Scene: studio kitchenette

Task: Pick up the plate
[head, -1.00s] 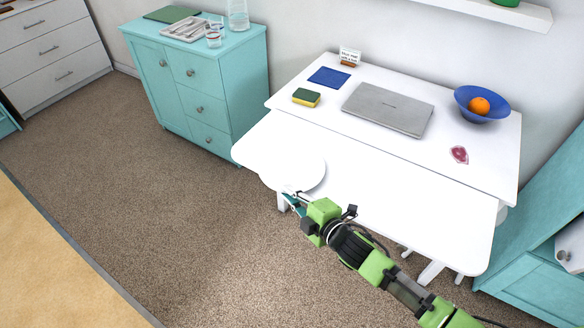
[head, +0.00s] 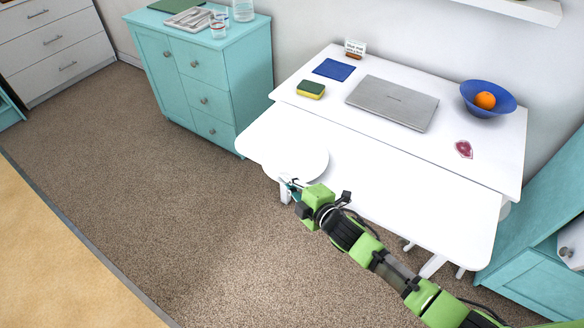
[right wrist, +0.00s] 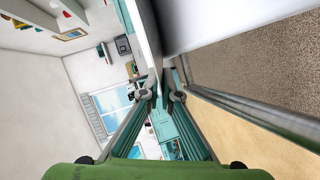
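The white plate (head: 304,164) lies at the front left of the white table (head: 400,185), its near rim sticking out past the table's front edge. My right gripper (head: 288,184) is at that overhanging rim in the head view. In the right wrist view its two fingertips (right wrist: 160,96) stand apart, with a gap between them. A pale thin edge, seemingly the plate (right wrist: 146,35), runs down towards this gap. I cannot tell whether the fingers touch it. My left gripper is not in view.
On the table's raised back part are a sponge (head: 311,89), a blue cloth (head: 334,69), a closed laptop (head: 393,103), a blue bowl (head: 503,106) with an orange (head: 485,100), and a pink item (head: 464,149). A teal cabinet (head: 205,85) stands left; carpet in front is clear.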

